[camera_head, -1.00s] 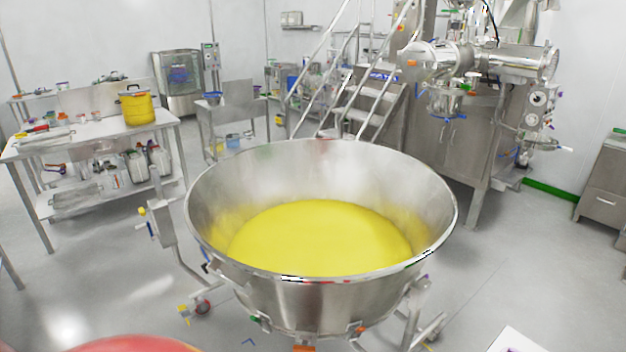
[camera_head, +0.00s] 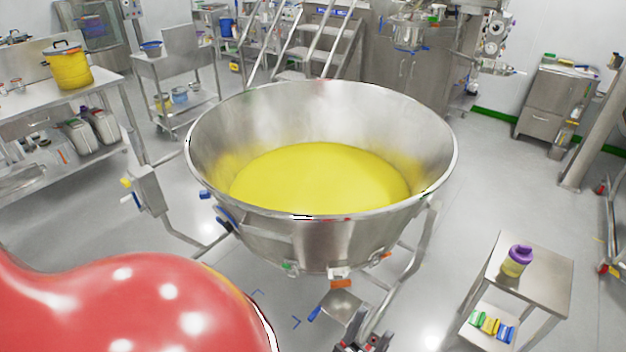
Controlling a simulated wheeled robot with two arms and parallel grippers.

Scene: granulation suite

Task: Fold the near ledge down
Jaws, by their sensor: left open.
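A large steel bowl (camera_head: 320,232) on a wheeled frame holds yellow material and fills the middle of the view. Below its near rim, a small flat metal plate (camera_head: 342,303) sticks out, with an orange part above it and a blue-tipped lever at its left; it looks like the near ledge, raised rather than hanging. My left gripper (camera_head: 364,340) shows at the bottom edge, dark with red marks, open, close below and right of the plate. No contact can be made out. Its lower part is cut off by the frame. My right gripper is out of view.
My red arm covers the lower left. A small steel table (camera_head: 535,275) with a purple-capped bottle (camera_head: 516,262) stands at the right. A workbench (camera_head: 105,88) with a yellow pot (camera_head: 68,68) stands at the left. Floor is clear between bowl and small table.

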